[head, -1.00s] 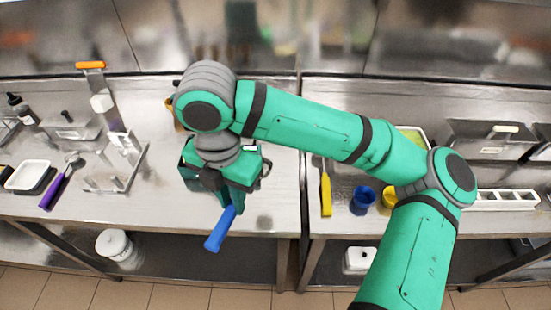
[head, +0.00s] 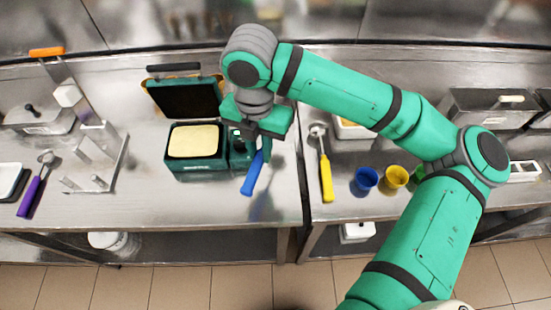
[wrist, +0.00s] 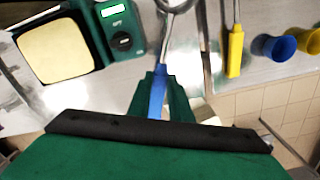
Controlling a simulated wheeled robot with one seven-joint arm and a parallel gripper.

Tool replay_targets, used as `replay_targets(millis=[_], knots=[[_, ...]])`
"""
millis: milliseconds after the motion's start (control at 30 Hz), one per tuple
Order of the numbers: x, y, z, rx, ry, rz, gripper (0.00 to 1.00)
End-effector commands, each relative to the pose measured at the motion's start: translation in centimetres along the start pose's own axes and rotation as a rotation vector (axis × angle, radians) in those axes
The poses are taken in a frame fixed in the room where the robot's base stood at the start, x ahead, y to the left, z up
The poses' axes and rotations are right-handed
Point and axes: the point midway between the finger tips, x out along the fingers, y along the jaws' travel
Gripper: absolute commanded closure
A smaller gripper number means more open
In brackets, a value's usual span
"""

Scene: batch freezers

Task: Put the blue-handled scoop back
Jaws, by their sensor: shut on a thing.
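The blue-handled scoop is in my gripper (head: 262,150); its handle (head: 253,174) slants down and to the left in the head view. In the wrist view the handle (wrist: 157,97) lies between the two green fingers of my gripper (wrist: 160,84). The metal shaft runs up from it to a round metal head (wrist: 175,3) cut off by the top edge. My gripper is shut on the handle, beside the right side of the green machine. In the head view the scoop's head is hidden behind the gripper.
A green machine (head: 207,172) with an open lid and cream-coloured top stands left.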

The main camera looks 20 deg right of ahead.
Motion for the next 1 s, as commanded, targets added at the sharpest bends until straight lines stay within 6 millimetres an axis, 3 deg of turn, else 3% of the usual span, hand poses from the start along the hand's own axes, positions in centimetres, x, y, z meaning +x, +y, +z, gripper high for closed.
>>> replay_targets(millis=[200, 467, 700, 1000], knots=[[3.5, -1.6, 2.1, 0.001, 0.002, -0.001, 1.00], [5.1, -2.4, 3.2, 0.000, 0.002, 0.000, 1.00], [8.1, -2.6, 3.4, -0.002, 0.002, -0.001, 1.00], [8.6, -2.6, 3.4, -0.002, 0.001, 0.000, 1.00]])
